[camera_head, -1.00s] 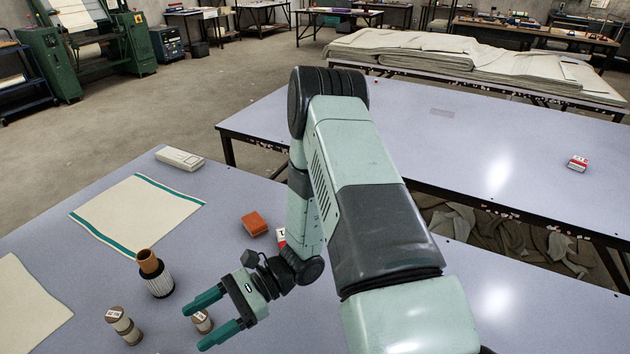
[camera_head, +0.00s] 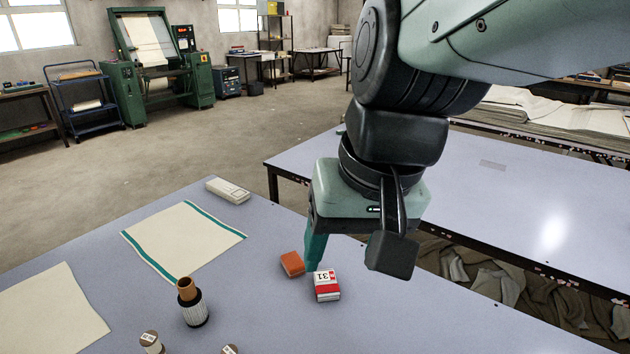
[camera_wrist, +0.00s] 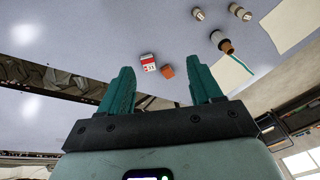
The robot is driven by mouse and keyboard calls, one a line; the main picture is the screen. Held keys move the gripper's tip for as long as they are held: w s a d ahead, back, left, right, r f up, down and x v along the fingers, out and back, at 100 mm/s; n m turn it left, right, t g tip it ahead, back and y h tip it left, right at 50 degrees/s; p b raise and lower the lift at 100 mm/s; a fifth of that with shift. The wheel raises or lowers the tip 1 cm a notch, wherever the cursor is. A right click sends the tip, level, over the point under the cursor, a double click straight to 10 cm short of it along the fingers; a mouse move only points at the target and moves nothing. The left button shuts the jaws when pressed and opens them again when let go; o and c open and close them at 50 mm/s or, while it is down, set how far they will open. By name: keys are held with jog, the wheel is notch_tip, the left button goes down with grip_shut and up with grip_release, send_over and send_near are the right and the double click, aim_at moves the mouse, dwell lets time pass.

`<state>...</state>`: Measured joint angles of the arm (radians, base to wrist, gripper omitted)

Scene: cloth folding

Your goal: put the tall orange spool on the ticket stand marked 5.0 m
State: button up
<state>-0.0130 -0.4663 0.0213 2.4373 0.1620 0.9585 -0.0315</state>
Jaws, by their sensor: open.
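The orange-brown spool (camera_head: 187,289) rises upright from a pale ribbed cylinder with a dark base (camera_head: 194,312), on the near table; I cannot tell whether they are one piece. It also shows in the wrist view (camera_wrist: 226,46). Two small round stands with pale labelled tops are nearer the front edge: the left stand (camera_head: 151,342) and the right stand (camera_head: 230,349), which is cut off by the frame. Their markings are too small to read. My gripper (camera_wrist: 164,72) is open and empty, right of the spool and apart from it, its fingers pointing down over the table.
An orange block (camera_head: 292,263) and a red-and-white box marked 31 (camera_head: 327,286) lie near my gripper. Bare tabletop (camera_head: 255,310) separates the spool from the box.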

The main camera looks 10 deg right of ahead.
jog(key=s+d+r+t, duration=0.1)
jog(key=r, duration=0.1)
jog(key=s+d+r+t+h, duration=0.1)
jog(key=d+r+t, duration=0.1)
jog(key=shift+s+n, duration=0.2)
jog(key=shift+n, duration=0.1)
dwell(1.0)
